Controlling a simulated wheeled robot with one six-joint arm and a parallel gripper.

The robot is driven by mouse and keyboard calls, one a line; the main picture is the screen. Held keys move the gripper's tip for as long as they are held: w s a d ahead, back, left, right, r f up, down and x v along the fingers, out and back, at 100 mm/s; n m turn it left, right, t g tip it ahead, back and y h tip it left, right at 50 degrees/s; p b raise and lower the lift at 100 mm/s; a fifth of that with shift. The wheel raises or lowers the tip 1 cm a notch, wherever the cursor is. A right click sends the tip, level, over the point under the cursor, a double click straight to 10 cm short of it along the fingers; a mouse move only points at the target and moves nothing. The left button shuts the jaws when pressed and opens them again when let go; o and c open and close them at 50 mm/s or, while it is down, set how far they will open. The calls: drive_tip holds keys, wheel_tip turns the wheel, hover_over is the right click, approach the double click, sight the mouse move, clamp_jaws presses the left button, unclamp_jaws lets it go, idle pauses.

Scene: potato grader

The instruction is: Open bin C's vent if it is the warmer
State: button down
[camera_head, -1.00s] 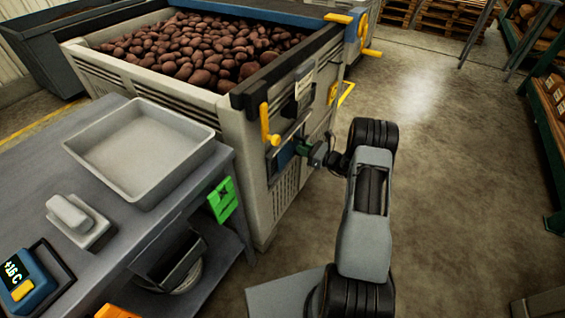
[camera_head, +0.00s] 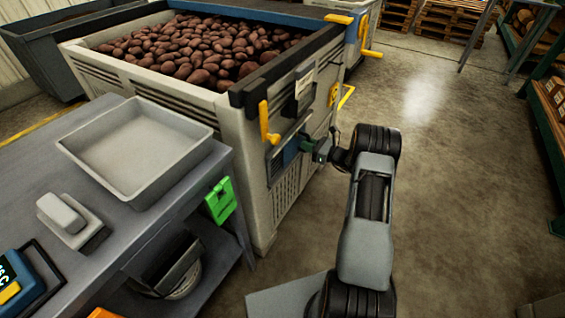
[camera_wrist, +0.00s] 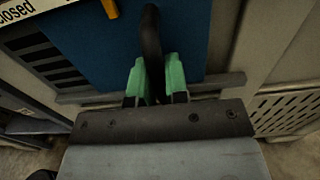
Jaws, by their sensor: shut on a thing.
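A large pale bin (camera_head: 253,165) full of potatoes has a vent with a blue plate (camera_head: 291,152) on its near side. Which bin letter it is, I cannot read. My gripper (camera_head: 310,148) is at this vent. In the wrist view my gripper (camera_wrist: 155,85) has its green fingers closed around a black upright handle (camera_wrist: 151,35) in front of the blue plate (camera_wrist: 100,40). A label reading "closed" (camera_wrist: 15,12) is at the top left. A blue meter (camera_head: 18,282) on the bench is cut by the picture edge, its reading only partly visible.
The grey bench (camera_head: 95,215) with a tray (camera_head: 135,185) stands left of the bin. A yellow lever (camera_head: 267,122) sticks out near the vent. A second bin with a yellow handle (camera_head: 368,40) stands behind. The floor (camera_head: 460,200) at right is clear.

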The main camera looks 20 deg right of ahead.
drive_tip(key=shift+w+d+b, duration=1.8)
drive_tip(key=shift+d, duration=0.15)
drive_tip(key=shift+c, duration=2.4)
unclamp_jaws()
drive_tip(key=v, duration=2.3)
drive_tip(key=shift+p, duration=0.45)
drive_tip(key=shift+a, duration=0.1)
